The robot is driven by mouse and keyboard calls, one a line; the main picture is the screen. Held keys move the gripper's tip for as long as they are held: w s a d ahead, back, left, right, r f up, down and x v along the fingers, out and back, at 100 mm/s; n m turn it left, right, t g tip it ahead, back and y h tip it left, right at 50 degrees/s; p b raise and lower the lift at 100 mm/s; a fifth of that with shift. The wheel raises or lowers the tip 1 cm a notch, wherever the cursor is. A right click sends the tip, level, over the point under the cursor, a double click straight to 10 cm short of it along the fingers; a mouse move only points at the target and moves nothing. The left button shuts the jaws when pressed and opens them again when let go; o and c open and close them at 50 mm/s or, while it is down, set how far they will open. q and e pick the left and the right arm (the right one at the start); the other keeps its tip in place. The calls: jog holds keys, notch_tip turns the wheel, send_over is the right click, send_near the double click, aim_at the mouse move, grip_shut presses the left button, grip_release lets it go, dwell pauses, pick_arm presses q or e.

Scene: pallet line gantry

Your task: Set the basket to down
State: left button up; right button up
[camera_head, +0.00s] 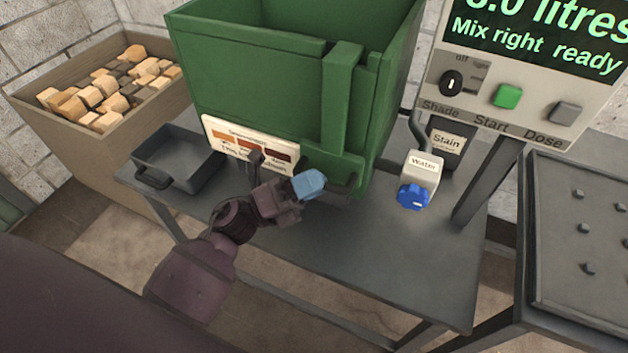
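A large green open-topped tank (250,85) stands on the grey table. No part is labelled as a basket, and the tank's inside bottom is hidden, so I cannot tell the basket's position. My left gripper (283,172) is in front of the tank's lower front, left of the handle. Its dark finger and light-blue-tipped finger are spread apart with nothing seen between them. My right gripper is not in view.
A label plate (250,146) is on the tank's front, partly behind my gripper. A grey tray (178,160) is at left, a wooden-block bin (50,125) beyond. A Water valve with blue knob (414,197) and a control panel (535,105) are at right. The table front (390,260) is clear.

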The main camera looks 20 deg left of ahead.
pick_arm(q)
jog(key=v, duration=1)
jog(key=shift+s+a+f+b, duration=0.2)
jog(key=shift+a+b, duration=0.05)
jog(key=shift+b, duration=0.15)
jog(key=w+a+f+n+t+y+p, duration=0.15)
jog(key=a+n+y, duration=0.25)
jog(key=n+y, duration=0.6)
jog(key=w+a+f+n+t+y, duration=0.25)
jog(key=n+y, duration=0.45)
jog(key=n, duration=0.7)
jog(key=s+d+f+n+g+p, duration=0.1)
jog(key=s+f+n+g+p, duration=0.1)
jog(key=s, duration=0.6)
jog(key=s+d+f+n+g+p, duration=0.1)
jog(key=s+f+n+g+p, duration=0.1)
jog(key=s+f+n+g, duration=0.3)
jog(key=s+f+n, duration=0.1)
jog(key=s, duration=0.2)
jog(key=shift+s+d+y, duration=0.2)
jog(key=shift+d+y, duration=0.05)
jog(key=shift+y, duration=0.15)
